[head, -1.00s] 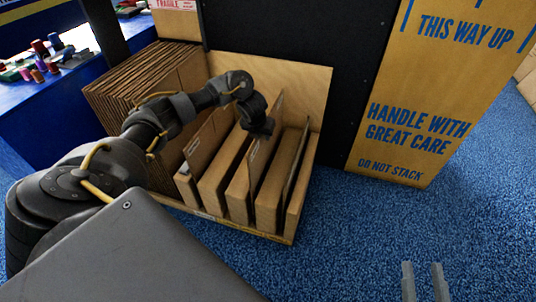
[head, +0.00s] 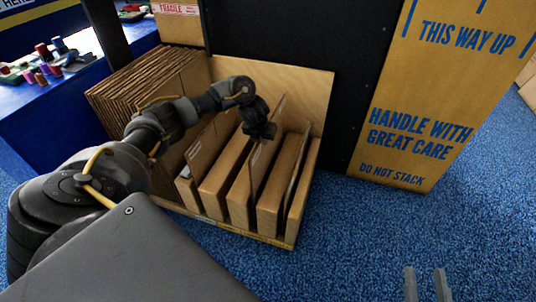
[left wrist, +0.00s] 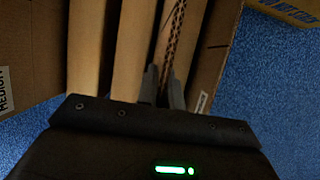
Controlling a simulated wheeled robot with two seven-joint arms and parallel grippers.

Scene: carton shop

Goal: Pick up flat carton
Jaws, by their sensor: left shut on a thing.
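A thin flat carton (head: 263,158) stands on edge in a slot of the wooden rack (head: 272,241). My left gripper (head: 265,136) is at its upper edge, pointing down, and is shut on it. In the left wrist view, the two fingers (left wrist: 161,88) sit either side of the carton's corrugated edge (left wrist: 174,28). The carton's lower part is hidden between the dividers. My right gripper (head: 426,286) shows only its two fingertips at the bottom right, apart with nothing between them.
Other flat cartons (head: 207,146) stand in neighbouring slots. A thick stack of folded cardboard (head: 135,92) is behind on the left. A black panel (head: 290,42) and a large printed carton (head: 415,120) stand behind. The blue carpet (head: 365,235) in front is clear.

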